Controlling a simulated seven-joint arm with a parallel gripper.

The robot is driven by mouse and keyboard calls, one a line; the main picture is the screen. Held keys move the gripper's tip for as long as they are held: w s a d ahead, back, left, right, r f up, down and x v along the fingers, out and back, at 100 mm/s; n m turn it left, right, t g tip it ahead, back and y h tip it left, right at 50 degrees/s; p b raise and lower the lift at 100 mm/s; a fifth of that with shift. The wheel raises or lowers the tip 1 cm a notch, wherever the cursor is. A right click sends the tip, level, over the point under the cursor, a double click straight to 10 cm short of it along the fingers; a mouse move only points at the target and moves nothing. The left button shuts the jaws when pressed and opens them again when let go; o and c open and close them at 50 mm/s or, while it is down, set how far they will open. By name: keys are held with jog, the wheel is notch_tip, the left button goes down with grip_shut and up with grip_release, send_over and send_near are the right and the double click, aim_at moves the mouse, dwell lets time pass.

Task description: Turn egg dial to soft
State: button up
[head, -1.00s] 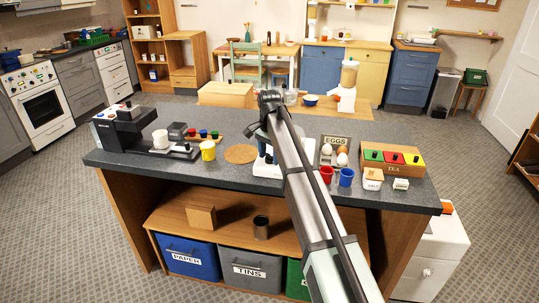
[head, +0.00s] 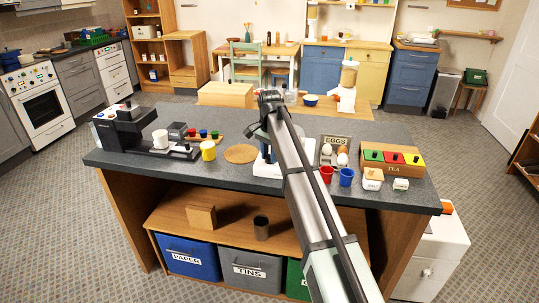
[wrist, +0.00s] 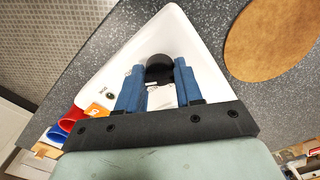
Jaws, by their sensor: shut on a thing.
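The egg cooker is a white wedge-shaped appliance (wrist: 205,75) with a black round dial (wrist: 159,62) in the wrist view. My gripper (wrist: 159,72) has its two blue fingers on either side of the dial and is shut on it. The fingers hide the dial's sides, and I cannot read which setting it points to. A small round mark with tiny lettering shows on the white face to the left. In the head view the white base (head: 266,171) stands on the dark counter, and my arm covers most of it.
A round cork mat (head: 240,153) lies left of the appliance.

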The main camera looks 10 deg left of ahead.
jog(key=shift+n, duration=0.3)
jog(key=n, duration=1.1)
jog(key=shift+n, duration=0.4)
jog(key=n, duration=1.1)
jog(key=shift+n, duration=0.3)
jog(key=o, duration=1)
jog(key=shift+o, duration=0.2)
